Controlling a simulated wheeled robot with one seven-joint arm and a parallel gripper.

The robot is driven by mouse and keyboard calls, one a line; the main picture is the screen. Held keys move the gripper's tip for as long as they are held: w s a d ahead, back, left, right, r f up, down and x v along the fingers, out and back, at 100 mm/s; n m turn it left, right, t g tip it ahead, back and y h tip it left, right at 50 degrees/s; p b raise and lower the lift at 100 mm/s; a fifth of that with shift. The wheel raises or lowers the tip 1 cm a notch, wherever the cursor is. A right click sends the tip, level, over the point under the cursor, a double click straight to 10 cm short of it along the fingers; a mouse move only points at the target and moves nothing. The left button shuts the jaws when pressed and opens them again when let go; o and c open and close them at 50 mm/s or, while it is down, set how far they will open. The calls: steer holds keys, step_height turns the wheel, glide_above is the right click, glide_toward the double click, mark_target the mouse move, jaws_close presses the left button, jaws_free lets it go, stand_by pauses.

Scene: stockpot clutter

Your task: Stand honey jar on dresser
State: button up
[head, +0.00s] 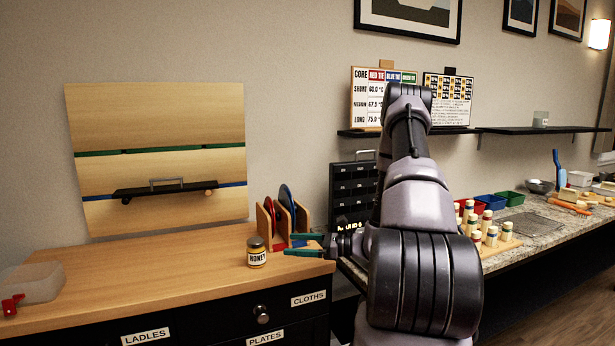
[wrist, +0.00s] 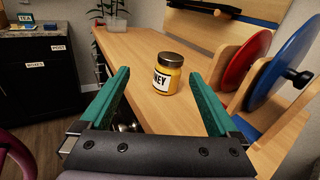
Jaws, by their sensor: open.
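The honey jar (head: 257,252) stands upright on the wooden top of the dresser (head: 170,262), near its front edge. It is yellow with a dark lid and a label reading HONEY. In the wrist view the jar (wrist: 167,74) stands ahead of my gripper (wrist: 158,88), between the lines of the two green fingers and beyond their tips. My gripper (head: 305,244) is open and empty, to the right of the jar in the head view. The jar stands apart from the fingers.
A wooden rack with red and blue discs (head: 285,212) stands close behind the jar, on the right in the wrist view. A clear container (head: 35,284) sits at the dresser's left end. The dresser top between is clear. A wooden panel (head: 155,160) stands behind.

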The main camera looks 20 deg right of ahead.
steer(key=s+a+r+n+g+h, duration=0.2)
steer(key=s+a+r+n+g, duration=0.3)
steer(key=r, duration=0.3)
steer(key=s+a+r+n+g+h, duration=0.2)
steer(key=s+a+r+n+g, duration=0.1)
steer(key=s+r+n+g, duration=0.25)
steer(key=s+d+r+n+t+h, duration=0.1)
steer(key=s+r+n+t+h, duration=0.3)
steer(key=s+r, duration=0.2)
steer(key=s+d+r+n+t+h, duration=0.2)
steer(key=s+r+n+t+h, duration=0.2)
steer(key=r, duration=0.7)
steer(key=shift+s+d+r+n+t+h, duration=0.35)
steer(key=shift+s+h, duration=0.15)
steer(key=shift+s, duration=0.5)
